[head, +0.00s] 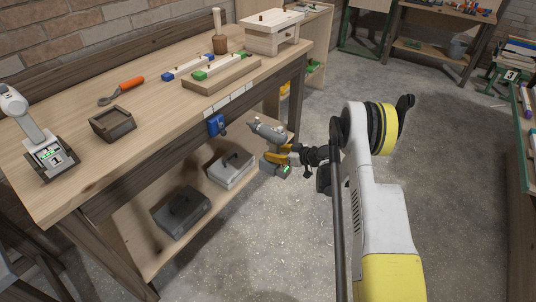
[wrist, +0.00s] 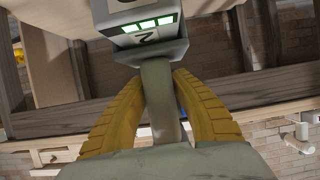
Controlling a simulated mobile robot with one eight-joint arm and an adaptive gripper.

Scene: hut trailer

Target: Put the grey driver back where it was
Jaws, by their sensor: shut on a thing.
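The grey driver (head: 268,132) is held in the air beyond the front edge of the workbench (head: 150,125), over the aisle side. Its battery base with green lights hangs at the bottom (head: 275,168). My gripper (head: 280,155) is shut around the driver's handle. In the wrist view, the yellow fingers of my gripper (wrist: 158,85) close on both sides of the grey handle (wrist: 159,100), with the lit battery base (wrist: 148,28) beyond them. A second, white driver (head: 25,115) stands upright at the bench's left end.
On the bench are a small dark tray (head: 112,124), orange-handled pliers (head: 122,90), a wooden board (head: 222,75), a mallet (head: 219,38) and a wooden box (head: 270,32). Two cases (head: 182,212) (head: 232,169) sit on the shelf below.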

